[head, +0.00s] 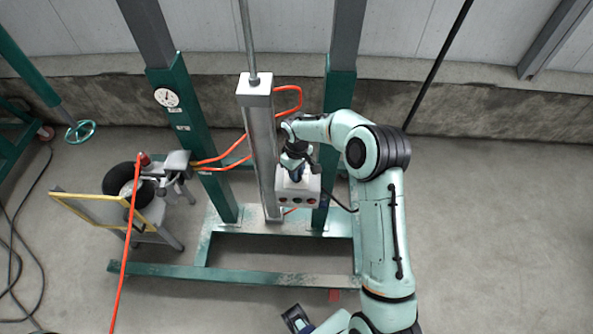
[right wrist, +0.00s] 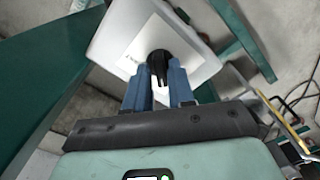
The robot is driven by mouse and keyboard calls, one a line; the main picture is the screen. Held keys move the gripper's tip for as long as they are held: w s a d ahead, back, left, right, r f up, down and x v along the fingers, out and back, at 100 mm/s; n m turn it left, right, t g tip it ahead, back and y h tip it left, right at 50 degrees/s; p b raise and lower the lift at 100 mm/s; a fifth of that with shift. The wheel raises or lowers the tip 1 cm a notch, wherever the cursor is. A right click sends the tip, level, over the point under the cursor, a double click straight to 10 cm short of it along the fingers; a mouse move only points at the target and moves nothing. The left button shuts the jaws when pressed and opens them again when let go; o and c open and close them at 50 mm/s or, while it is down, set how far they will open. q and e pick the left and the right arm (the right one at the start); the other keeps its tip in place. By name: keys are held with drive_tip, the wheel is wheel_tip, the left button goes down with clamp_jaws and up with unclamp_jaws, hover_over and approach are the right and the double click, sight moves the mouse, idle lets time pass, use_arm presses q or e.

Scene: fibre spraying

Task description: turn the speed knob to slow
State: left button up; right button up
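The white control box (head: 298,187) is mounted on the machine frame, with several round buttons on its front face. The right wrist view shows the labelled face of this box (right wrist: 120,38) and the black speed knob (right wrist: 159,64) on it. My right gripper (right wrist: 158,88) has its two blue fingers apart, one on each side of the knob's grip; I cannot tell whether they touch it. In the head view my right gripper (head: 296,172) is at the top of the box and hides the knob. My left gripper (head: 296,318) is low at the bottom edge, its fingers unclear.
A grey column (head: 262,150) and green posts (head: 190,130) stand around the box. Orange hoses (head: 225,160) run from the column to a spray unit (head: 172,170) at left. A yellow-framed panel (head: 100,212) stands there too. The floor at right is clear.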

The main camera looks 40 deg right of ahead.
drive_tip(key=shift+o, duration=0.6)
wheel_tip(320, 180, up, 14)
drive_tip(key=shift+f+p, duration=0.25)
drive_tip(key=shift+p, duration=0.15)
